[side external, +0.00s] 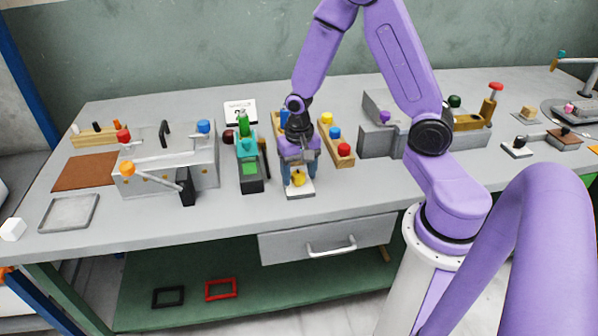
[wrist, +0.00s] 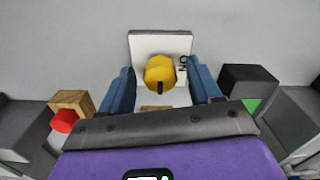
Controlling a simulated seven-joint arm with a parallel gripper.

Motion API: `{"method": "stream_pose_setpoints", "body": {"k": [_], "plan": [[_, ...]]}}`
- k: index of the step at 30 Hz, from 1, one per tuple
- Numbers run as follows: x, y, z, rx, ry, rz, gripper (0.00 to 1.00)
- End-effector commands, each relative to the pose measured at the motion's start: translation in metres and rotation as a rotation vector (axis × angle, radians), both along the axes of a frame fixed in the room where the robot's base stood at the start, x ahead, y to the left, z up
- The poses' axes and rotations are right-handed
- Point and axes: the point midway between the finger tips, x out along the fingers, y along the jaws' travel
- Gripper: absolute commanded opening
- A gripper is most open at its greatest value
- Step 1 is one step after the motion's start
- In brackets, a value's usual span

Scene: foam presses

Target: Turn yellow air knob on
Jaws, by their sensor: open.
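The yellow air knob (side external: 298,179) sits on a white plate (side external: 300,192) near the front edge of the bench. In the wrist view the yellow knob (wrist: 160,74) shows a dark pointer mark on its near side. The white plate (wrist: 146,46) carries the word "ON" at its right, sideways in this view. My gripper (side external: 298,172) is directly over the knob, pointing down. In the wrist view its two blue fingers (wrist: 161,90) stand open, one on each side of the knob, with gaps between. Whether the fingertips reach down to the plate is unclear.
A dark block with a green top (side external: 250,175) stands close left of my gripper. A wooden strip with yellow, blue and red knobs (side external: 343,158) lies close right. A grey box with levers (side external: 150,165) stands further left. The bench front beside the plate is clear.

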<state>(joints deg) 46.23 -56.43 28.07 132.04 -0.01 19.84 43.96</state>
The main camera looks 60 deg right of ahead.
Motion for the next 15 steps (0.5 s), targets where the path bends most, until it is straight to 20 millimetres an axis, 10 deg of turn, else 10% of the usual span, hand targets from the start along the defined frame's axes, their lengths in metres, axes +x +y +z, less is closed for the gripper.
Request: {"method": "stream_pose_setpoints", "body": {"k": [7, 12, 15], "plan": [[0.0001, -0.0001, -0.0002, 0.000, 0.000, 0.000, 0.60], [0.0001, -0.0001, -0.0001, 0.000, 0.000, 0.000, 0.07], [0.0001, -0.0001, 0.0000, 0.000, 0.000, 0.000, 0.07]]}}
